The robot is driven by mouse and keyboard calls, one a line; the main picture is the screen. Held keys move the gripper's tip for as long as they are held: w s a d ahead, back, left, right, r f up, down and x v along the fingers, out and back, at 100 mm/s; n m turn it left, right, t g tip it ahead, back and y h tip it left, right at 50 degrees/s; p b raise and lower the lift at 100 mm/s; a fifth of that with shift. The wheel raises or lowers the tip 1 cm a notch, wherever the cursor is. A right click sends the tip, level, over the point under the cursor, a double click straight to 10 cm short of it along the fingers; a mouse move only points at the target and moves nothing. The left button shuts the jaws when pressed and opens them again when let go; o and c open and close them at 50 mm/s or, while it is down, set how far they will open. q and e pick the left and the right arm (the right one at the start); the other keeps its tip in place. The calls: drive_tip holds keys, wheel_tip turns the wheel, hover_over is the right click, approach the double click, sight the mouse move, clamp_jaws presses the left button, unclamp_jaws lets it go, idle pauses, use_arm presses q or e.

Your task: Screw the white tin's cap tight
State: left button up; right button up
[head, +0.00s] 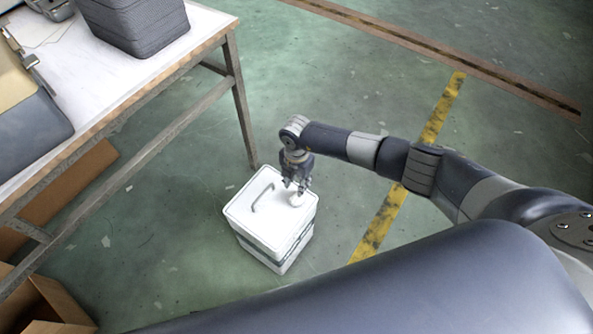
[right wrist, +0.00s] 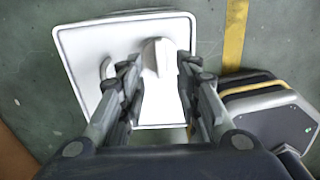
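The white tin (head: 262,235) is a square, box-like can standing upright on the floor, with a handle (head: 263,198) on its top. Its white cap (head: 297,199) sits at the top's right side. In the right wrist view the cap (right wrist: 155,58) shows a raised grip ridge and lies between the fingertips. My right gripper (head: 297,186) points down over the cap. Its fingers (right wrist: 160,64) are apart, one on each side of the cap, with a narrow gap showing at each side. I cannot tell exactly how high the fingertips are. My left gripper is not in view.
A white-topped table (head: 90,75) stands at the left, bearing a dark grey basket (head: 135,22); its nearest leg (head: 240,110) is close behind the tin. Cardboard boxes (head: 45,300) lie below it. Green floor with a yellow line (head: 385,222) is clear right of the tin.

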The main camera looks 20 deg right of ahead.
sight(296, 193)
wheel_tip(296, 193, up, 6)
idle(0.4)
drive_tip(key=shift+a, duration=0.1)
